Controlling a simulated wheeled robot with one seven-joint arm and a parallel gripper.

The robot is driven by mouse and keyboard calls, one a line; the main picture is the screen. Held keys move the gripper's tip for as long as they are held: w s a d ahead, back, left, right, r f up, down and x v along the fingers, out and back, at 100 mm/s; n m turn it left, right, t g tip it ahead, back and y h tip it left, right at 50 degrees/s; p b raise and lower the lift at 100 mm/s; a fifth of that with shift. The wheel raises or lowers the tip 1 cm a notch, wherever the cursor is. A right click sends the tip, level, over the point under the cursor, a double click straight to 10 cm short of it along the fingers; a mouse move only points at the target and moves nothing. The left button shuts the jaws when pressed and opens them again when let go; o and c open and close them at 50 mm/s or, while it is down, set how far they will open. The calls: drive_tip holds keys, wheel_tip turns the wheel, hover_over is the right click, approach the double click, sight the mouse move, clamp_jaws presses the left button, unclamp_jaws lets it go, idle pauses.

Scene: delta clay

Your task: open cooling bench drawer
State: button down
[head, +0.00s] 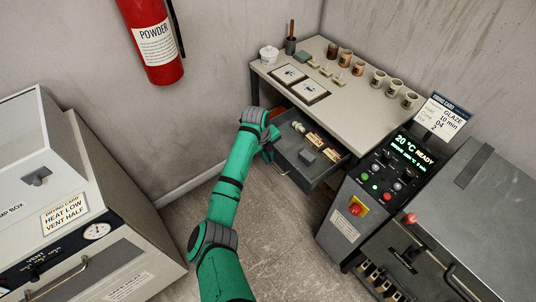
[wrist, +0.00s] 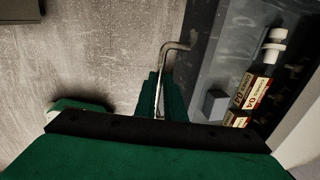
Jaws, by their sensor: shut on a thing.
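The cooling bench (head: 345,87) stands against the back corner with a light top. Its grey drawer (head: 318,178) is pulled out below the top, and its inside shows. In the wrist view the drawer (wrist: 213,75) lies to the right of my gripper. A thin metal bar handle (wrist: 175,46) runs along the drawer's front. My gripper (wrist: 160,98) is shut on this handle, with the green fingers around it. In the head view my gripper (head: 268,152) is at the drawer's front left, partly hidden by my arm.
Inside the drawer are small labelled boxes (head: 322,145), a grey block (head: 306,156) and a white item (head: 298,127). Cups and tiles (head: 302,88) stand on the bench top. A control panel (head: 385,180) stands close at the right, a drying box (head: 75,200) at the left. Floor between is clear.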

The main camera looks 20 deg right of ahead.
drive_tip(key=shift+s+a, duration=0.15)
drive_tip(key=shift+a, duration=0.35)
drive_tip(key=c, duration=1.8)
unclamp_jaws()
drive_tip(key=shift+c, duration=0.2)
drive_tip(key=shift+r, duration=0.1)
wheel_tip(320, 180, up, 10)
drive_tip(key=a, duration=0.2)
drive_tip(key=shift+s+r, duration=0.2)
drive_tip(key=shift+r, duration=0.05)
